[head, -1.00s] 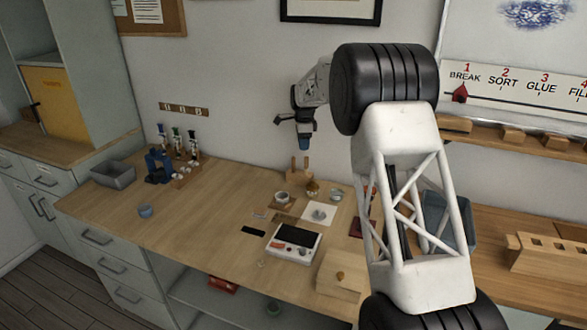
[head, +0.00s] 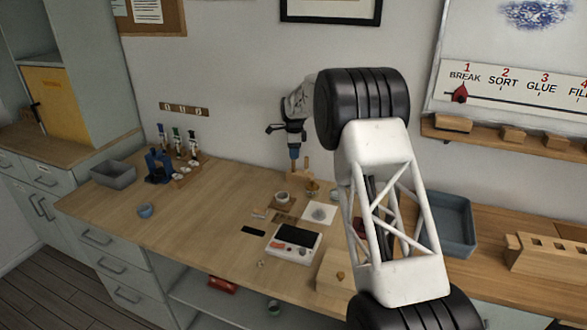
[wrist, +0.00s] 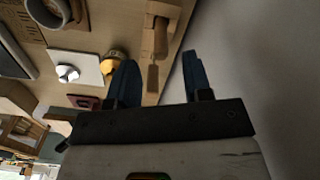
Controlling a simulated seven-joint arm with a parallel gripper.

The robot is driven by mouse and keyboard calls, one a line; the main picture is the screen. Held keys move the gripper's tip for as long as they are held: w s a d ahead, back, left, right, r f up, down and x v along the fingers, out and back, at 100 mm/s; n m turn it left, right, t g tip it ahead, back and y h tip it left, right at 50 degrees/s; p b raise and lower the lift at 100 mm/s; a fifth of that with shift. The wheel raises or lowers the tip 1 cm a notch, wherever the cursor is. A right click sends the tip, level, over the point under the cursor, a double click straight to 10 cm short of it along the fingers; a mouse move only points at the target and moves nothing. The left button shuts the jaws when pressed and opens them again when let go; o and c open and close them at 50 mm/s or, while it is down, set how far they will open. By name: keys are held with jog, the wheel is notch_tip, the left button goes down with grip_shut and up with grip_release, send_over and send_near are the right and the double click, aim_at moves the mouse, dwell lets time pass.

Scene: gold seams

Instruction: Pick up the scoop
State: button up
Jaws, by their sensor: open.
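In the wrist view a light wooden piece with a narrow upper part and a flat lower end, which seems to be the scoop (wrist: 153,78), shows between my finger tips. A wooden stand (wrist: 161,35) with a darker rounded part is just above it in that picture. In the head view the wooden stand (head: 305,167) is at the back of the bench, under my gripper (head: 294,155); I cannot separate the scoop from it there. My gripper (wrist: 160,68) is open and empty, its blue fingers apart with the wooden piece beyond them.
A gold-topped pot (wrist: 113,62) is close to the left finger. A white sheet (head: 319,214) with a small white thing, a cup (head: 282,197) and a scale-like device (head: 293,242) lie nearby. The wall is close behind.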

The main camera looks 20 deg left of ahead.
aim_at(293, 164)
jog(key=shift+f, duration=0.55)
jog(key=shift+a+f, duration=0.15)
jog(key=shift+f, duration=2.45)
jog(key=shift+c, duration=0.4)
grip_shut()
